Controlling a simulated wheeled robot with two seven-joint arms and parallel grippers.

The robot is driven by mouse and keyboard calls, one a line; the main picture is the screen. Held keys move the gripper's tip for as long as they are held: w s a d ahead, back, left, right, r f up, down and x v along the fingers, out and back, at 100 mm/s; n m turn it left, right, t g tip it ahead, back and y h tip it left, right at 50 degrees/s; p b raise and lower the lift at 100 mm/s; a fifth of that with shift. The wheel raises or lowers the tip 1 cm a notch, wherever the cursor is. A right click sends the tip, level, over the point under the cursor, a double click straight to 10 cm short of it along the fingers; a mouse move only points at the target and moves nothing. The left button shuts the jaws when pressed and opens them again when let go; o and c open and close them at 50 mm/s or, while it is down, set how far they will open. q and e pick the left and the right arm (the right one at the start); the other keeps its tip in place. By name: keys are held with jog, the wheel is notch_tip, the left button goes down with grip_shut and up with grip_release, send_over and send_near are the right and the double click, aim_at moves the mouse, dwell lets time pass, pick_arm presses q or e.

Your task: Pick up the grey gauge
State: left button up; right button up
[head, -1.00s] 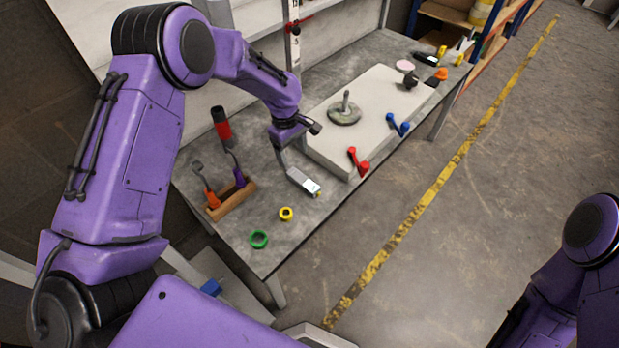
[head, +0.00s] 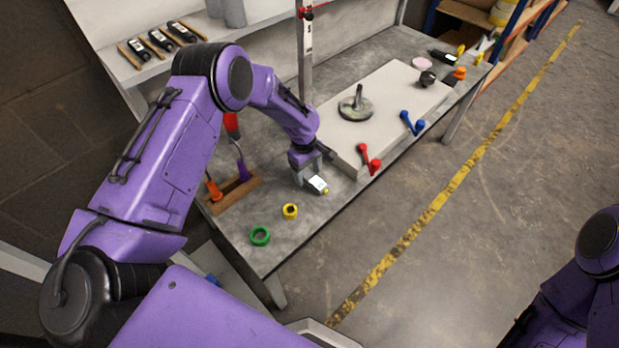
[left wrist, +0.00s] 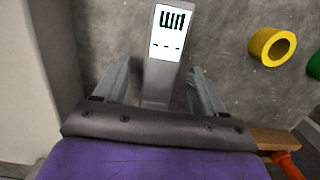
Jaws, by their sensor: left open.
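The grey gauge (head: 317,184) with a pale display lies on the grey workbench, just beyond my left gripper's tips in the head view. In the left wrist view the gauge (left wrist: 163,72) points away from me, its white screen with dark digits near the top edge. My left gripper (left wrist: 158,82) is open, with one finger on each side of the gauge's grey body. Gaps show between both fingers and the gauge. My right gripper is out of view.
A yellow ring (head: 290,211) and a green ring (head: 260,235) lie toward the bench's front corner. A wooden tool rack (head: 232,196) stands left. A pale slab (head: 395,108) lies right, with a red handle (head: 368,159) at its front edge. The floor right is clear.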

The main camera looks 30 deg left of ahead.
aim_at(309, 177)
pick_arm(q)
jog(key=shift+f, duration=0.5)
jog(key=c, duration=1.2)
jog(key=shift+r, duration=0.55)
jog(key=r, duration=0.3)
jog(key=shift+s+d, duration=0.15)
jog(key=shift+s, duration=0.05)
jog(key=s+d+r, duration=0.1)
jog(key=s+r, duration=0.2)
jog(key=s, duration=0.1)
jog(key=s+d+r, duration=0.2)
jog(key=s+r, duration=0.1)
jog(key=s, duration=0.1)
jog(key=s+d+r+p, duration=0.1)
jog(key=s+r, duration=0.2)
jog(key=s, duration=0.1)
jog(key=shift+s+d, duration=0.3)
jog(key=shift+s, duration=0.05)
